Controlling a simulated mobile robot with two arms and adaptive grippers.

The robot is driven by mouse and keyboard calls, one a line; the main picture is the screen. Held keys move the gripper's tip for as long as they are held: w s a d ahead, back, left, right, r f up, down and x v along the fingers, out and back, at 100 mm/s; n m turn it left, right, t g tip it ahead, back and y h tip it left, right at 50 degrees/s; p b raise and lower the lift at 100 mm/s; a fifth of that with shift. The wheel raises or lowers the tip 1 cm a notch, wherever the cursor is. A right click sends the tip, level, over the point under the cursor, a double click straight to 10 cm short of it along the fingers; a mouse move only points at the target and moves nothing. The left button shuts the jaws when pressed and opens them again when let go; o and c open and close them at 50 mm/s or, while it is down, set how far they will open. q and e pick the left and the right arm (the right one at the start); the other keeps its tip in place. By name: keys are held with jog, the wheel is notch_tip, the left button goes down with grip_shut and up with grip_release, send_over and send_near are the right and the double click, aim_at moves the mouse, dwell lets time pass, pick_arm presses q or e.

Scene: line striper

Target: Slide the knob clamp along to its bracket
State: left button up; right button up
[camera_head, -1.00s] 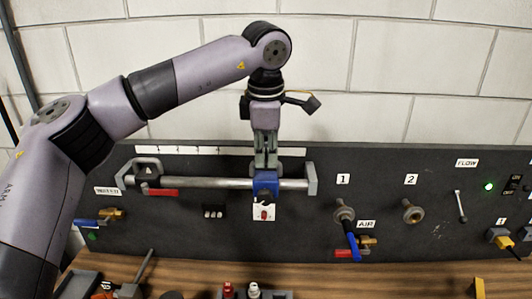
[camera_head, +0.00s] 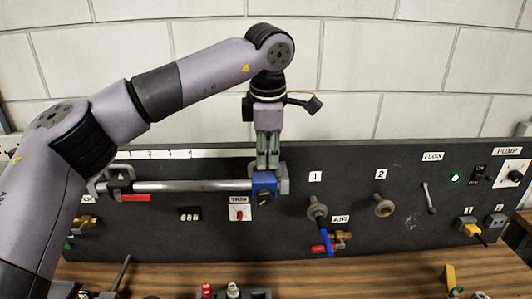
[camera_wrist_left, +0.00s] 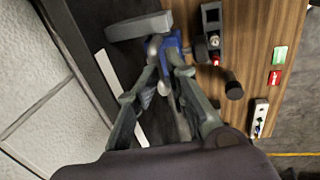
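The blue knob clamp (camera_head: 264,186) sits on a horizontal metal rail (camera_head: 190,187) on the dark panel, close to the rail's right end. The grey bracket (camera_head: 284,180) stands at that end, right beside the clamp; I cannot tell whether they touch. My left gripper (camera_head: 267,164) points down from above, its fingers close together on the top of the clamp. In the left wrist view the gripper (camera_wrist_left: 168,68) closes around the clamp's upper part, with the blue body (camera_wrist_left: 171,45) just beyond the fingertips. My right gripper is not in view.
Below the rail are a red switch (camera_head: 239,211) and a small black counter (camera_head: 189,214). A blue-handled valve (camera_head: 325,240) and a second valve (camera_head: 383,206) are to the right. Red and white knobs (camera_head: 219,292) stand on the wooden bench (camera_head: 370,275).

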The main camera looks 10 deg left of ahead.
pick_arm(q)
jog(key=shift+o, duration=1.2)
jog(key=shift+w+f, duration=0.3)
jog(key=v, duration=1.2)
jog(key=shift+w, duration=0.15)
